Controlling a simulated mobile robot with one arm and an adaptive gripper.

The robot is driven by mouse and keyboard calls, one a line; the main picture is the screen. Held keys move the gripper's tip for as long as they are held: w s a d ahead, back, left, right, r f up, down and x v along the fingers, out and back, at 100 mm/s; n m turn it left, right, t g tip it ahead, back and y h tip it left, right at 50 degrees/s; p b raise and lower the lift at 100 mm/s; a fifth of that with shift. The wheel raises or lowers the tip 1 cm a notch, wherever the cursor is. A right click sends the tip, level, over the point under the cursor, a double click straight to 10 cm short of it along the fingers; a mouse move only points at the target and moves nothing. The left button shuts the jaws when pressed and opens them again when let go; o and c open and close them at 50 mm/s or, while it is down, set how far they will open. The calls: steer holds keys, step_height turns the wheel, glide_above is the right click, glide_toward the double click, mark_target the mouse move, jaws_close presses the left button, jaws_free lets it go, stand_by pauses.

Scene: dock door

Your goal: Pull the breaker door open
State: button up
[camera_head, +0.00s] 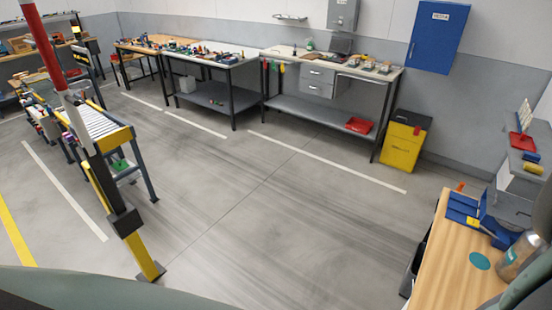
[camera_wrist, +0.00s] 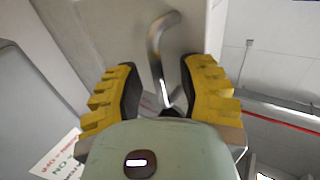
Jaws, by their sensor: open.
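In the wrist view, a bent metal handle (camera_wrist: 156,58) stands out from a pale grey panel (camera_wrist: 105,28), which appears to be the breaker door. My gripper (camera_wrist: 163,82) has two yellow, ridged fingers with dark inner pads. They are spread apart on either side of the handle, with visible gaps between pads and handle. The handle's lower end runs down behind my wrist housing. I cannot see an opening gap at the panel's edge. My gripper is not visible in the head view, and I cannot tell whether the breaker door shows there.
In the head view, a wooden-topped table (camera_head: 450,265) with blue items stands at right. A yellow bin (camera_head: 400,145) stands by the workbench (camera_head: 300,62). A red-and-white barrier arm (camera_head: 45,40) rises at left. The middle floor is clear. A sign (camera_wrist: 58,160) shows low in the wrist view.

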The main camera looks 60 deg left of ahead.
jaws_close()
stand_by(0.4)
steer(key=shift+s+y, duration=0.1)
steer(key=shift+y, duration=0.2)
steer(key=s+d+n+y, duration=0.1)
steer(key=n+y, duration=0.1)
steer(key=s+d+n+y, duration=0.1)
steer(key=s+d+y, duration=0.1)
steer(key=y, duration=0.1)
steer(key=shift+s+d+n, duration=0.25)
steer(key=shift+d+n, duration=0.05)
steer(key=shift+n, duration=0.1)
steer(key=shift+c, duration=0.4)
jaws_free()
